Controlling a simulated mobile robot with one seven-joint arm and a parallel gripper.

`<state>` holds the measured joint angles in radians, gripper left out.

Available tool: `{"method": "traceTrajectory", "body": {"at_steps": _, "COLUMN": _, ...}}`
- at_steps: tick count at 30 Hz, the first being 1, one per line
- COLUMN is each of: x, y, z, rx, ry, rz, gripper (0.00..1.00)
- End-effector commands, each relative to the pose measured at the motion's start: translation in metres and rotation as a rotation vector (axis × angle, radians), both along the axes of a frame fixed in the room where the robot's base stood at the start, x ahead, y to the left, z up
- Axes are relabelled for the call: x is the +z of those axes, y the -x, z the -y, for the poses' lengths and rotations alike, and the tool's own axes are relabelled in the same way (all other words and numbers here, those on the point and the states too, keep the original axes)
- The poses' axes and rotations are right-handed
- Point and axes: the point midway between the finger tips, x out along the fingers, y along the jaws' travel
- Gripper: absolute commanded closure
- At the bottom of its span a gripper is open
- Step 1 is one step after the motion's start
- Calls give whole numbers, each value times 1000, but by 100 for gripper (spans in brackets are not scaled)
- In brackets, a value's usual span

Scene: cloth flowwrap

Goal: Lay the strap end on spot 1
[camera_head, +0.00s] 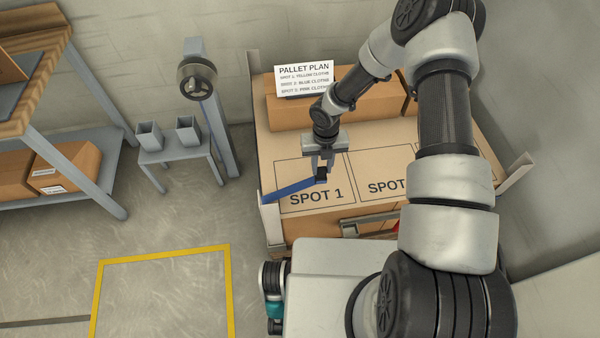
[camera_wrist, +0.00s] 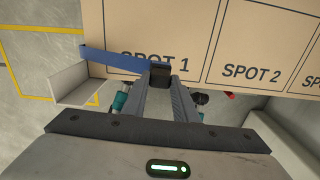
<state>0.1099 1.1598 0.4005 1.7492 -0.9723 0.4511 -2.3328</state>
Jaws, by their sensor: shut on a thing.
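My gripper (camera_head: 321,168) is shut on the dark end piece (camera_head: 321,177) of a blue strap (camera_head: 290,190), over the spot 1 area (camera_head: 290,170). In the wrist view the dark end piece (camera_wrist: 160,75) sits between my fingertips (camera_wrist: 160,84), and the strap (camera_wrist: 112,61) runs left from it past the box edge. The end piece covers part of the SPOT 1 label in the wrist view. Spot 1 is an outlined rectangle on the cardboard top. I cannot tell whether the end piece touches the surface.
Spot 2 (camera_head: 380,168) lies right of spot 1. A pallet plan sign (camera_head: 304,79) stands behind, on a long box (camera_head: 375,112). Pale corner posts (camera_head: 516,171) rise at the pallet's edges. A reel (camera_head: 196,78) on a post and a small table (camera_head: 178,155) stand to the left.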

Motion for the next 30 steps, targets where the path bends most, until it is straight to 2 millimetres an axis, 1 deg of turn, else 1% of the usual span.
{"method": "traceTrajectory", "body": {"at_steps": 1, "x": 6, "y": -1, "z": 1, "rx": 8, "ry": -1, "rz": 1, "gripper": 100}}
{"method": "traceTrajectory", "body": {"at_steps": 3, "x": 9, "y": -3, "z": 2, "rx": 16, "ry": -2, "rz": 3, "gripper": 100}}
{"method": "traceTrajectory", "body": {"at_steps": 6, "x": 7, "y": -3, "z": 2, "rx": 24, "ry": -2, "rz": 2, "gripper": 100}}
{"method": "traceTrajectory", "body": {"at_steps": 8, "x": -1, "y": -4, "z": 2, "rx": 27, "ry": -1, "rz": 2, "gripper": 100}}
{"method": "traceTrajectory", "body": {"at_steps": 12, "x": -30, "y": -3, "z": 1, "rx": 29, "ry": -2, "rz": 1, "gripper": 100}}
{"method": "traceTrajectory", "body": {"at_steps": 15, "x": -44, "y": -3, "z": 2, "rx": 29, "ry": -1, "rz": 2, "gripper": 100}}
{"method": "traceTrajectory", "body": {"at_steps": 20, "x": -55, "y": -4, "z": 1, "rx": 29, "ry": -3, "rz": 3, "gripper": 100}}
{"method": "traceTrajectory", "body": {"at_steps": 27, "x": -87, "y": -4, "z": 2, "rx": 28, "ry": -2, "rz": 3, "gripper": 100}}
{"method": "traceTrajectory", "body": {"at_steps": 30, "x": -90, "y": -4, "z": 2, "rx": 28, "ry": -2, "rz": 4, "gripper": 100}}
